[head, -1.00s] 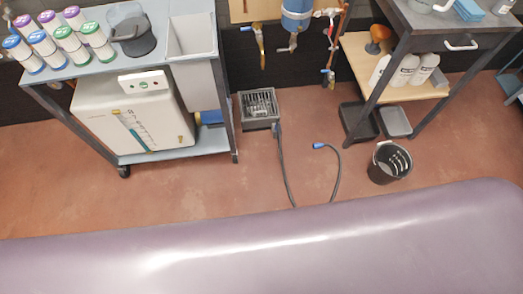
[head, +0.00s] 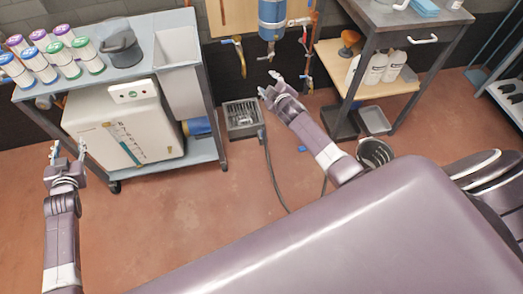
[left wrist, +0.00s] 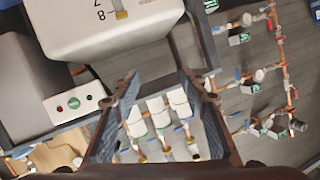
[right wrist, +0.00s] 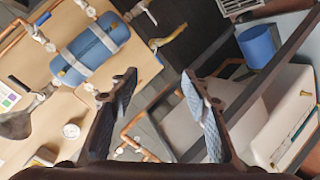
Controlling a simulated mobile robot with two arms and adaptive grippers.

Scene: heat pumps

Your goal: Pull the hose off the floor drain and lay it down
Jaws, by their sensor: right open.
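The floor drain (head: 232,122), a dark square frame with a metal grate, lies on the floor between the cart and the bench. The dark hose (head: 270,172) meets its right edge and runs toward me, partly hidden behind my body and right arm. My right gripper (head: 268,84) is open and empty, above and to the right of the drain in the picture. In the right wrist view a corner of grate (right wrist: 230,5) shows at the top. My left gripper (head: 67,149) is open and empty before the cart.
A cart (head: 221,140) with a white unit (head: 125,125) stands left of the drain. A bench (head: 395,15) stands right, with a black bucket (head: 375,152) before it. Pipes and a blue cylinder (head: 272,18) hang behind. Floor between cart and hose is clear.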

